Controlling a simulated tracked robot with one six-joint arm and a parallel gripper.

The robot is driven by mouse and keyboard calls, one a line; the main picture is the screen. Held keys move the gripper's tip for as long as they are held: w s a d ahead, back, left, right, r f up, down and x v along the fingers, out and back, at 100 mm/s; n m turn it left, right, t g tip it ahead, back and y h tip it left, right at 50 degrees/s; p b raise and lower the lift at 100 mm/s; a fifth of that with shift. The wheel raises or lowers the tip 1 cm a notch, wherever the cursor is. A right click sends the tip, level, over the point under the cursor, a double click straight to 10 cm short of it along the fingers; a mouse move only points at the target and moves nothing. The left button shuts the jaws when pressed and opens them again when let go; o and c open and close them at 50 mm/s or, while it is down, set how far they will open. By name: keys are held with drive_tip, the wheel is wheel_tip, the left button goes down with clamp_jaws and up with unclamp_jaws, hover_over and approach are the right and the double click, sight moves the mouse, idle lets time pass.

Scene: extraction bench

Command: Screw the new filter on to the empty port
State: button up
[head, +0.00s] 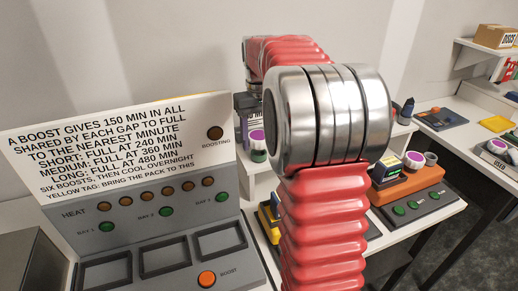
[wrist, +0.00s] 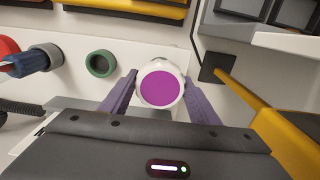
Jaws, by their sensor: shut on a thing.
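In the wrist view my gripper (wrist: 161,84) has its two purple-grey fingers closed on either side of a white round filter (wrist: 182,72) with a purple top. A green ring with a dark centre (wrist: 100,63), which looks like a port, is left of the filter and apart from it. In the head view my red and silver arm covers the middle, and I cannot make out the gripper fingers. Purple-topped round things show there left of the arm (head: 257,136) and on the right (head: 415,158); I cannot tell whether either is the held filter.
A grey ring fitting (wrist: 45,56) with a blue and red part beside it is left of the green ring. A yellow bar (wrist: 250,98) runs at right. A grey control panel with a sign (head: 120,140) stands at left, and an orange unit (head: 408,188) sits on the right bench.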

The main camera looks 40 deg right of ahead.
drive_tip(key=shift+r, duration=1.15)
idle(0.4)
